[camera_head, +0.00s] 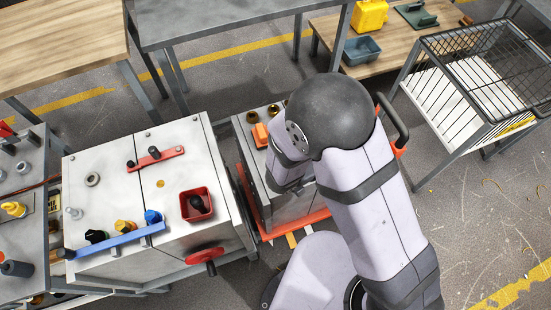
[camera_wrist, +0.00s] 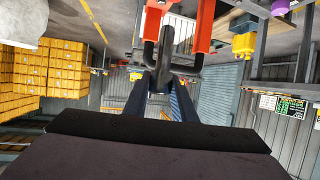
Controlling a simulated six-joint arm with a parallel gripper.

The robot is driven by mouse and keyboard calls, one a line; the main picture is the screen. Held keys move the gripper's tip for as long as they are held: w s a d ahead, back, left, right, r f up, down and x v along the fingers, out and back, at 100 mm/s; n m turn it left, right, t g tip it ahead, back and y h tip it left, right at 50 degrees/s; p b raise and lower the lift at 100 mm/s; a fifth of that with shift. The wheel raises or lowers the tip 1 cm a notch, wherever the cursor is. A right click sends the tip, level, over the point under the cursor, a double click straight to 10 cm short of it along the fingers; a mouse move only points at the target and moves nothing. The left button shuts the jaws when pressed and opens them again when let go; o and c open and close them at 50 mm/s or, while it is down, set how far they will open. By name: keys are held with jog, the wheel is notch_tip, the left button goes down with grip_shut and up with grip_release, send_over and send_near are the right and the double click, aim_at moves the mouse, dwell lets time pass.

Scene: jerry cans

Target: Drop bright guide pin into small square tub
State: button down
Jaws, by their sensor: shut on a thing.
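My gripper (camera_wrist: 163,82) is shut on a slim dark grey thing (camera_wrist: 168,42) in the wrist view. I cannot tell whether this is the guide pin. In the head view my arm hides the gripper, around the metal box on the red-framed cart. A blue-grey tub (camera_head: 362,51) stands on the wooden bench at the back. A yellow peg-like piece (camera_head: 14,209) is on the grey table at far left.
A blue bar (camera_head: 118,239) with knobs and a red bar (camera_head: 156,158) lie on the cabinet; a red crank (camera_head: 205,255) sticks out in front. An orange block (camera_head: 260,134) is beside my arm. A wire-basket cart (camera_head: 470,85) stands right. Floor at lower right is clear.

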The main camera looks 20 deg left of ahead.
jog(key=s+a+r+n+y+p, duration=0.1)
jog(key=s+a+r+n+y, duration=0.4)
jog(key=a, duration=0.6)
jog(key=s+a+r+n+g+y, duration=0.1)
jog(key=s+a+r+n+y, duration=0.35)
jog(key=a, duration=0.65)
jog(key=s+a+r+n+y+p, duration=0.1)
jog(key=s+a+r+n+y, duration=0.2)
jog(key=s+a+n+y, duration=0.6)
jog(key=s+a+f+n+g+y, duration=0.2)
jog(key=s+a+f+n+g, duration=0.1)
jog(key=s+a+g, duration=0.4)
notch_tip(320, 180, down, 6)
jog(key=d, duration=0.1)
jog(key=shift+s+d, duration=0.2)
jog(key=shift+s, duration=0.05)
jog(key=shift+f, duration=0.15)
notch_tip(320, 180, down, 4)
jog(key=shift+r+p, duration=0.25)
jog(key=shift+p, duration=0.15)
jog(key=shift+f, duration=0.1)
